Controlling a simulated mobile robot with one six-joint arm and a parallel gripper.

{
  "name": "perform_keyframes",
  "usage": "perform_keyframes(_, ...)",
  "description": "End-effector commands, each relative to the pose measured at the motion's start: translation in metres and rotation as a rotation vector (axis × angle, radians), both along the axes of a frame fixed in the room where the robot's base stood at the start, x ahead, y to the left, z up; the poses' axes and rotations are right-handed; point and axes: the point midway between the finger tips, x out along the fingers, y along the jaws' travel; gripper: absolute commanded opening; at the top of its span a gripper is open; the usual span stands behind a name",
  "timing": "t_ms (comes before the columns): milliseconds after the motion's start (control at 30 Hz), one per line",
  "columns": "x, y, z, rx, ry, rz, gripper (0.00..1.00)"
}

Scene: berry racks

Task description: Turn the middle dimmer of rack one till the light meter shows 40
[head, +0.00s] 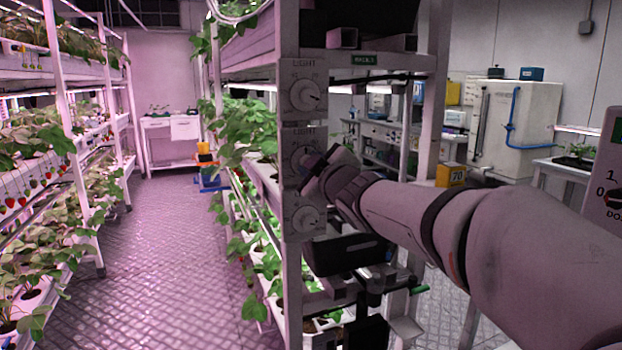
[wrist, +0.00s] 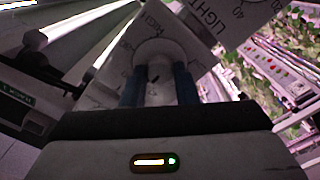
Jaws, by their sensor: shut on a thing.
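Rack one carries a small green sign (head: 364,60) at the top. Its end post has three white dimmer plates marked LIGHT, one above another: the upper dimmer (head: 305,95), the middle dimmer (head: 294,157) and the lower dimmer (head: 308,218). My gripper (head: 312,172) is at the middle one and partly hides it. In the wrist view, its two blue fingers stand on either side of the round pale knob (wrist: 155,56), shut on it. The dial plate sits tilted in that view. I cannot make out a light meter reading.
Plant shelves (head: 60,165) line the left, with a clear aisle floor (head: 165,240) between. A dosing panel (head: 612,190) is at the right edge. A yellow box marked 70 (head: 451,175) and a white cabinet (head: 510,120) stand behind my arm.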

Motion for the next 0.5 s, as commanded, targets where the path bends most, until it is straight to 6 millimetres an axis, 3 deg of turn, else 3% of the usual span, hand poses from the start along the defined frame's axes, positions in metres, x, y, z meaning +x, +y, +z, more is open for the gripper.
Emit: perform_keyframes(500,0.0002,0.0001,-0.0033,-0.460,-0.167,0.001,0.04)
